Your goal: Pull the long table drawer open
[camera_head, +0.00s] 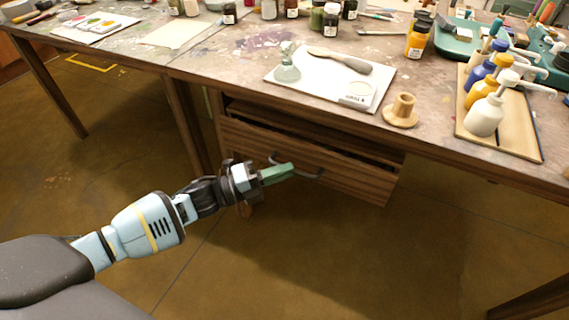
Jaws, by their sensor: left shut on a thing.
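The long wooden drawer (350,177) hangs under the paint-stained table (225,65). A dark gap shows above its front, so it stands at least partly open. A dark curved handle (318,176) is fixed to the middle of the drawer front. My left gripper (287,170) reaches in from the left with its green fingers at the left part of the handle, and it is shut on the handle. The fingers cover that part of the handle. My right gripper is not in view.
On the table above the drawer are a white board (300,88) with a glass muller (287,65) and a spatula, a wooden stand (402,110), and a tray of pump bottles (485,112). A table leg (186,122) stands left of the drawer. The floor in front is clear.

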